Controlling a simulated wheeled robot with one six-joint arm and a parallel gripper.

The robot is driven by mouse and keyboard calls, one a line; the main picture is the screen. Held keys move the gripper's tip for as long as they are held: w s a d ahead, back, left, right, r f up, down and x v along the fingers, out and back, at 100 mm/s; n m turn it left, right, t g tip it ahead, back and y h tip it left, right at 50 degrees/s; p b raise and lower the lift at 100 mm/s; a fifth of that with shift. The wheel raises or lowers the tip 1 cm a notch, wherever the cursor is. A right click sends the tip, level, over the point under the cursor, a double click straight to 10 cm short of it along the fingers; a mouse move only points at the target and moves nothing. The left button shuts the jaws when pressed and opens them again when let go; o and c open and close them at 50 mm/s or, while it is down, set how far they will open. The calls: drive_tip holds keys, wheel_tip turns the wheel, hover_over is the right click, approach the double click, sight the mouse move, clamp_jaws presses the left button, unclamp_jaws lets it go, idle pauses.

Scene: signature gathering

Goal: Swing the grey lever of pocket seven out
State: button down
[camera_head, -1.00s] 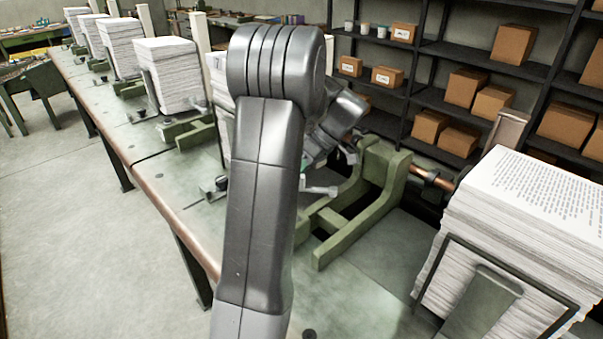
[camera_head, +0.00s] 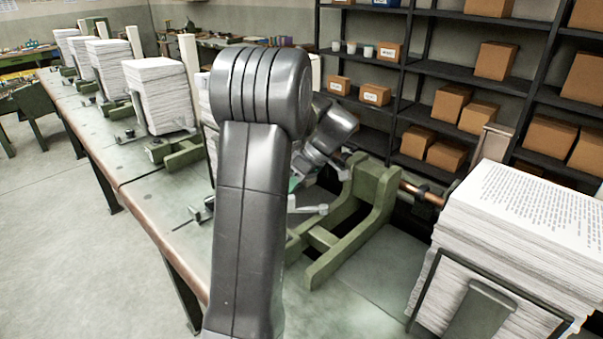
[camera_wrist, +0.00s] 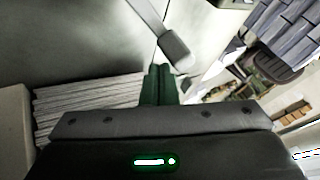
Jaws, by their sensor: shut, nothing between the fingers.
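My gripper's dark green fingers (camera_wrist: 160,84) are closed together in the wrist view, with nothing seen between them. A grey lever with a blunt knob (camera_wrist: 175,50) lies just beyond the fingertips, slightly right; I cannot tell whether they touch. In the head view my wrist hides the fingers. A grey lever (camera_head: 308,209) shows just right of my arm, beside a green bracket (camera_head: 378,200). Another small lever (camera_head: 201,211) shows left of my arm. No pocket number is readable, so I cannot tell which is pocket seven.
A tall paper stack (camera_head: 535,205) stands close at the right. More stacks, including one at the left (camera_head: 158,98), line the long bench (camera_head: 150,205). A copper-coloured rod (camera_head: 420,192) runs behind the bracket. Shelves with boxes (camera_head: 448,103) stand behind.

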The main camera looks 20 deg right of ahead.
drive_tip(key=v, duration=1.2)
drive_tip(key=shift+d+r, duration=0.2)
drive_tip(key=shift+r, duration=0.15)
drive_tip(key=shift+a+f, duration=0.1)
drive_tip(key=shift+f, duration=0.05)
drive_tip(key=x, duration=1.3)
drive_tip(key=shift+a+f, duration=0.1)
drive_tip(key=shift+f, duration=0.15)
